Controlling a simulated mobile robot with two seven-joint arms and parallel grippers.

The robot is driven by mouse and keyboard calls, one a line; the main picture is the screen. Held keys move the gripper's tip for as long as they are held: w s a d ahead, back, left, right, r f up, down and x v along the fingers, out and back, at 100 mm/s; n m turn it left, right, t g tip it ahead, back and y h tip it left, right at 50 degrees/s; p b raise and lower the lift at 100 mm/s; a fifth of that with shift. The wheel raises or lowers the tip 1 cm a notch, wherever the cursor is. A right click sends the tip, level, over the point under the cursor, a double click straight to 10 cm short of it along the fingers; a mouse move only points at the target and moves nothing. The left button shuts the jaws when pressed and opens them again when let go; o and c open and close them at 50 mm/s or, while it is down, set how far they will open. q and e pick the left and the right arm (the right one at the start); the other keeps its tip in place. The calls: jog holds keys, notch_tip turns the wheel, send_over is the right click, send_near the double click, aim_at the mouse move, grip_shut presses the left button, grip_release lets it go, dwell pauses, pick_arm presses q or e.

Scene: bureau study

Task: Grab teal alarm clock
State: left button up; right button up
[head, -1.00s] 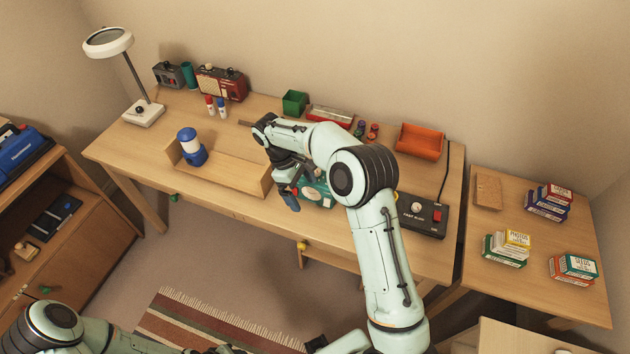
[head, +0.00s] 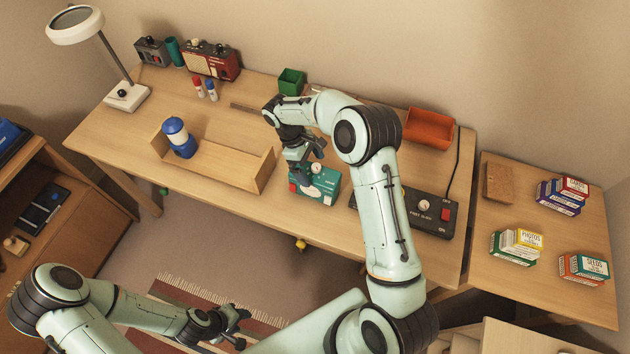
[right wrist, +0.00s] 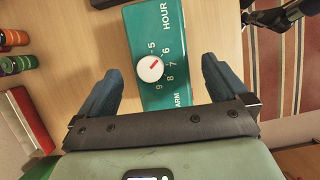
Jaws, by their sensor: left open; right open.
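The teal alarm clock (head: 327,186) stands on the desk near its front edge, partly hidden by my right gripper. In the right wrist view its teal face (right wrist: 168,52) shows a white dial with a red pointer, numbers and the word HOUR. My right gripper (head: 303,176) is open above the clock; in the right wrist view its two fingers (right wrist: 160,85) stand on either side of the clock with gaps, and I cannot tell whether they are level with it. My left gripper (head: 233,322) is open and empty, low over the rug, away from the desk.
A wooden tray (head: 225,180) with a blue lantern (head: 179,138) lies left of the clock. A black switch box (head: 428,211) lies to its right. A green bin (head: 290,82) and orange tray (head: 430,128) stand behind. Boxes stand on the right side table (head: 540,275).

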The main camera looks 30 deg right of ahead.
aim_at(317, 178)
jog(key=x, duration=0.6)
jog(key=shift+w+f, duration=0.1)
jog(key=shift+f, duration=0.2)
jog(key=shift+a, duration=0.1)
jog(key=c, duration=1.3)
jog(key=shift+r, duration=0.15)
